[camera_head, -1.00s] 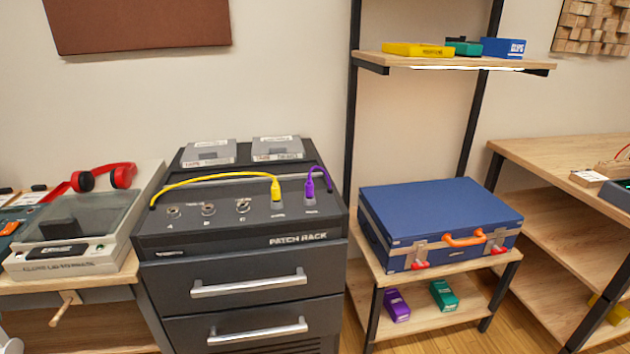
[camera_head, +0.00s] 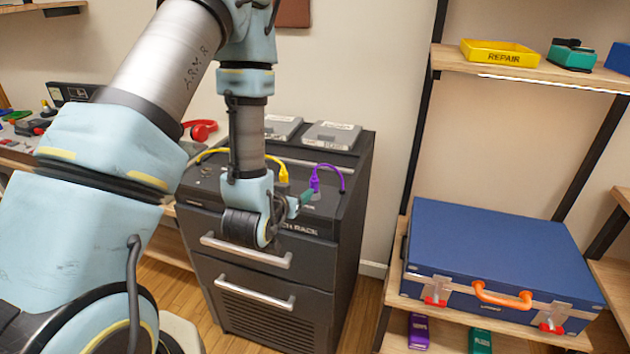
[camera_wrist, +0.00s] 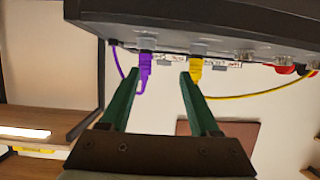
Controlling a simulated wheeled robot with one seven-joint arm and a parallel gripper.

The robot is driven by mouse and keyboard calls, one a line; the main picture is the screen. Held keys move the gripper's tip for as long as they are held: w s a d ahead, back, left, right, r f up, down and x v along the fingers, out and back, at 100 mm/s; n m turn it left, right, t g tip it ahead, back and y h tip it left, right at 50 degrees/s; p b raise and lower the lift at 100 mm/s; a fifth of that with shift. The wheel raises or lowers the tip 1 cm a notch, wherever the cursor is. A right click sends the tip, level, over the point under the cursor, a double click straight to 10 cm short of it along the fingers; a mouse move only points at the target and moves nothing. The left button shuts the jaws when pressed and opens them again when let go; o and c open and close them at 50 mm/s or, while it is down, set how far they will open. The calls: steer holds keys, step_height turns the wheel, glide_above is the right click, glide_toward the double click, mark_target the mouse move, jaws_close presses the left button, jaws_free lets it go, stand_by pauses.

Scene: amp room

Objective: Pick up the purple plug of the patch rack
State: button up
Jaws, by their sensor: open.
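The purple plug (camera_head: 315,183) stands in the top of the dark patch rack (camera_head: 345,215), near the rack's right side, with a purple cable arching to the right. The purple plug also shows in the wrist view (camera_wrist: 145,66), between the two green fingers and nearer the left one. My gripper (camera_wrist: 156,80) is open and empty. In the head view my gripper (camera_head: 303,199) is just in front of the purple plug. Whether a finger touches it, I cannot tell.
A yellow plug (camera_head: 283,174) stands left of the purple one; in the wrist view the yellow plug (camera_wrist: 195,68) is close to the right fingertip. Two grey boxes (camera_head: 331,135) lie on the rack's back. A blue case (camera_head: 490,255) is on a shelf at right.

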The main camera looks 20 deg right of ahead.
mark_target(311, 184)
steer(key=shift+s+d+h+b, duration=0.25)
steer(key=shift+d+h+b, duration=0.25)
steer(key=shift+d+b, duration=0.3)
steer(key=x, duration=0.2)
steer(key=b+x, duration=0.1)
steer(key=shift+w+d+r, duration=0.1)
steer(key=shift+w+d, duration=0.2)
steer(key=shift+s+p+x, duration=0.2)
steer(key=shift+p+x, duration=1.4)
steer(key=shift+x, duration=1.5)
steer(key=shift+d, duration=0.1)
steer(key=shift+c, duration=0.4)
jaws_close()
